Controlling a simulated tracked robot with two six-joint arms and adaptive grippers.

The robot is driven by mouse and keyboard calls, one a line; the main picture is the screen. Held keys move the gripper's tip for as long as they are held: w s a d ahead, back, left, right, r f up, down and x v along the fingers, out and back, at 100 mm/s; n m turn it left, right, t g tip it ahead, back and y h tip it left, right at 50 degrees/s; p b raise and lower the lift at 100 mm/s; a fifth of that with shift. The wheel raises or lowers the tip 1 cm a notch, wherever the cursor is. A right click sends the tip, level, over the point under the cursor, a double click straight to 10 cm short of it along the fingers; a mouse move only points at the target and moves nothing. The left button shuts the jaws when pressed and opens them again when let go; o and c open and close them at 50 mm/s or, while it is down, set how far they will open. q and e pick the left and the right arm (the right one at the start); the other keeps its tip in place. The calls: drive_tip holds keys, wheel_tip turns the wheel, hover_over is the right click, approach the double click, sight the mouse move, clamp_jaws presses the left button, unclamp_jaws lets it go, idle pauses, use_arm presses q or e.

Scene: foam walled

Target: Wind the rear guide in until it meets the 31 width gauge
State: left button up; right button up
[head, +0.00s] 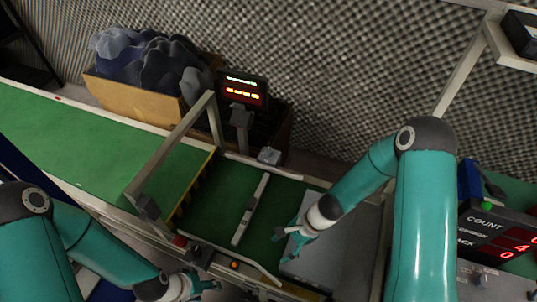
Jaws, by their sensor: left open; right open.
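A pale flat bar (251,210), which looks like the width gauge, lies across the green belt; no 31 marking is legible. The rear guide (280,171) looks like the pale rail along the belt's far edge. A gap of green seems to show between the bar's far end and this rail, but it is too small to measure. A small grey block (269,156) stands just behind the rail. My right gripper (281,246) is open and empty above the belt, right of the bar. My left gripper (207,286) is open at the near side, off the belt.
A metal frame (168,152) arches over the belt at left. A grey plate (335,247) lies right of the belt. A red-digit counter (497,231) is at far right.

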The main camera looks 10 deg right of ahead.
drive_tip(key=w+d+m+t+y+b, duration=0.2)
drive_tip(key=w+m+t+b, duration=0.4)
drive_tip(key=w, duration=0.9)
drive_tip(key=m+t+b, duration=0.6)
drive_tip(key=m, duration=0.1)
approach(270, 150)
drive_tip(key=shift+h, duration=0.5)
drive_tip(key=b+x, duration=0.1)
drive_tip(key=x, duration=0.9)
drive_tip(key=shift+w+a+b, duration=0.15)
drive_tip(key=shift+a+b, duration=0.25)
drive_tip(key=shift+r, duration=0.1)
